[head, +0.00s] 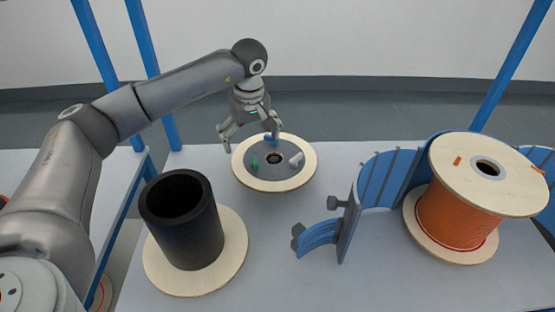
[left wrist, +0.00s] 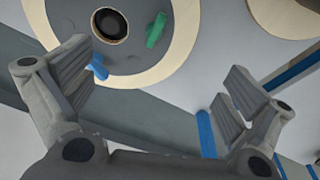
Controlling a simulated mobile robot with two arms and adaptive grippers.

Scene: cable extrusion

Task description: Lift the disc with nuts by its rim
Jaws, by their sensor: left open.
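The disc with nuts (head: 243,171) lies on the table, a pale wooden ring with a grey centre and a dark central hole. On it stand a green nut (head: 255,162), a white nut (head: 296,159) and a blue nut (head: 271,139). In the left wrist view the disc (left wrist: 180,45) fills the upper left, with the green nut (left wrist: 157,30) and the blue nut (left wrist: 97,68). My left gripper (head: 247,131) is open above the disc's far left rim, its fingers apart and empty. Whether a finger touches the disc I cannot tell. My right gripper is not in view.
A black cylinder (head: 185,225) stands on a wooden disc (head: 232,255) at front left. A blue hinged clamp (head: 345,225) stands right of centre. An orange cable spool (head: 455,215) stands at the right. The table (head: 275,230) is bare between them. Blue posts (head: 140,35) rise behind.

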